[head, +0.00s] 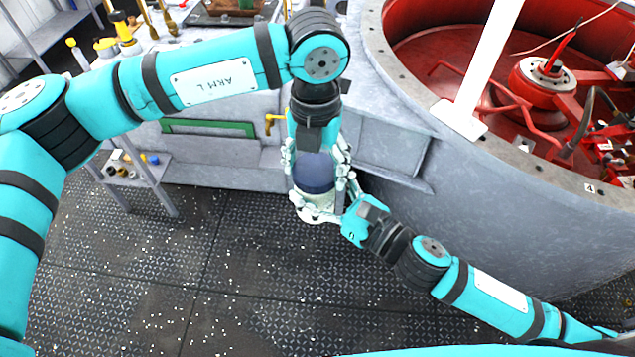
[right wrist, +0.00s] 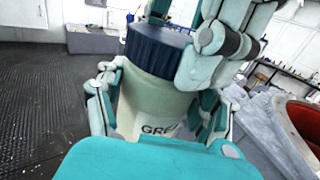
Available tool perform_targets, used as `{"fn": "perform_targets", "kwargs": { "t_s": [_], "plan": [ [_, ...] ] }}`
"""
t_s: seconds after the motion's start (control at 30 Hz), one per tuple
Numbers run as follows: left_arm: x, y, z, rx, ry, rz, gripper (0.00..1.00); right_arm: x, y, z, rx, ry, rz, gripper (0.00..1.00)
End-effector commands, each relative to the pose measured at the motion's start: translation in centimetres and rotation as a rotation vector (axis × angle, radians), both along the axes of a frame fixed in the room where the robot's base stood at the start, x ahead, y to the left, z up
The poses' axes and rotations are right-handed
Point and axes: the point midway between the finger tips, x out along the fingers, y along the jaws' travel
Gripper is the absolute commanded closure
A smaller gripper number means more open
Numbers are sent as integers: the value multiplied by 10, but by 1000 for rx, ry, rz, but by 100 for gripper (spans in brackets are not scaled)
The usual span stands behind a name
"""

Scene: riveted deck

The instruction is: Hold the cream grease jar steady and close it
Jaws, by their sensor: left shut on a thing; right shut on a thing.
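The cream grease jar (right wrist: 150,105) stands nearly upright in the right wrist view, with part of its dark lettering showing. Its dark blue lid (right wrist: 158,50) sits on top of the body; I cannot tell whether it is fully tightened. In the head view the lid (head: 314,176) shows above the cream body (head: 312,199). My left gripper (head: 315,168) comes from above with its fingers shut around the lid. My right gripper (head: 325,207) comes from the lower right and is shut around the jar's body. The fingers hide parts of both.
The jar is held above the dark tread-plate floor (head: 130,260). A large grey round housing with a red interior (head: 450,60) stands on the right. A grey bench (head: 215,150) with tools is behind, and a small shelf (head: 140,172) stands at the left.

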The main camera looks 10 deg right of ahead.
Motion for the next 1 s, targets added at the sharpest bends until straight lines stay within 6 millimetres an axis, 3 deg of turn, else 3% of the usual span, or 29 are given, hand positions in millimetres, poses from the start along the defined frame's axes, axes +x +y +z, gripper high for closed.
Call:
{"fn": "perform_targets", "kwargs": {
  "t_s": [0.6,0.7,0.83,0.87,1.0],
  "plan": [
    [2,1,-1,15,8,-1411,69,0,0,1,1,-2,0,100],
    [2,1,-1,16,9,-1526,69,0,0,1,1,-2,0,100],
    [2,1,-1,16,10,-1519,69,0,0,1,1,-2,0,100],
    [2,1,-1,16,10,-1518,27,0,0,1,1,-2,0,100],
    [1,1,-1,15,9,-1518,8,0,0,1,1,-2,0,100]
  ]
}}
